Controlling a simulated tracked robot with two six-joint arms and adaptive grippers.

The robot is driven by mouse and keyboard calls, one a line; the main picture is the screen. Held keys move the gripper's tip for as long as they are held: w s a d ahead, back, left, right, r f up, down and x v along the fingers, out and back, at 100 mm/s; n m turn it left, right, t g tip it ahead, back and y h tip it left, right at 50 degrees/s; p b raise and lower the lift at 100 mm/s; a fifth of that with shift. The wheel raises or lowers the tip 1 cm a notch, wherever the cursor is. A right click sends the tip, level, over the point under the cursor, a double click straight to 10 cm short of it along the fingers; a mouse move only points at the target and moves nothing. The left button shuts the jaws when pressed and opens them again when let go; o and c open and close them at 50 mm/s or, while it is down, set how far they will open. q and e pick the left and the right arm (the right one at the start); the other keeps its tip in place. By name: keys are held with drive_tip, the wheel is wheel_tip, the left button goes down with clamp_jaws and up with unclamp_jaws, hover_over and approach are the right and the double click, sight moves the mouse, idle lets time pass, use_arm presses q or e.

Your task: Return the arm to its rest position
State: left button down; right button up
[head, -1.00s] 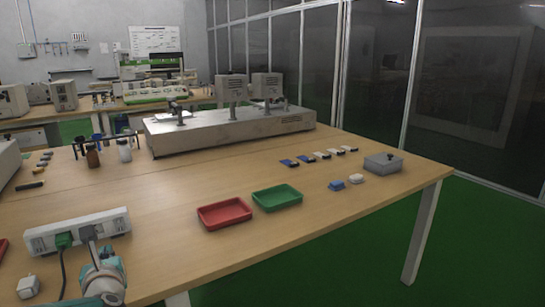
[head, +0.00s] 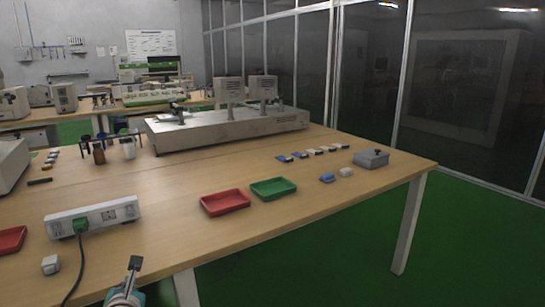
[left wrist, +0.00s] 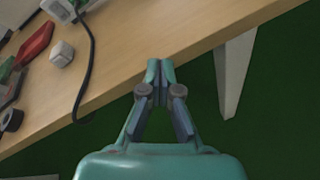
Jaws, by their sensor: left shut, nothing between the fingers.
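My left gripper (head: 135,263) is at the bottom of the head view, by the front edge of the table. In the left wrist view its teal and dark fingers (left wrist: 160,68) meet at the tips, with nothing between them. The green floor and the table edge show beyond and below them. The arm's teal wrist shows only in part, cut off by the lower edge of the head view. My right gripper is not in view.
A white power strip (head: 105,215) with a green plug (head: 80,226) and dark cable stands left of the gripper. A white cube (head: 50,264) lies near it. Red (head: 225,202) and green (head: 273,188) trays sit farther right. The wooden table (head: 190,235) is bare between.

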use_arm(q)
drive_tip(key=s+d+f+m+g+h, duration=0.25)
drive_tip(key=d+f+m, duration=0.35)
drive_tip(key=f, duration=0.4)
drive_tip(key=s+d+f+m+g+h, duration=0.1)
drive_tip(key=s+d+f+m+h, duration=0.25)
drive_tip(key=f+m, duration=0.6)
drive_tip(key=s+d+f+m+g+h, duration=0.2)
drive_tip(key=s+d+f+m+g, duration=0.25)
drive_tip(key=s+f+m, duration=0.45)
drive_tip(key=s+d+f+m+g+h, duration=0.1)
drive_tip(key=s+d+f+m+g, duration=0.2)
drive_tip(key=s+d+f+m, duration=0.6)
drive_tip(key=s+a+r+p, duration=0.1)
drive_tip(key=r+p, duration=1)
drive_tip(key=r, duration=0.1)
drive_tip(key=s+a+r+g+p, duration=0.1)
drive_tip(key=s+a+r+p, duration=0.1)
drive_tip(key=r+p, duration=1)
drive_tip(key=shift+s+r+h, duration=0.15)
drive_tip(key=shift+r+h, duration=0.15)
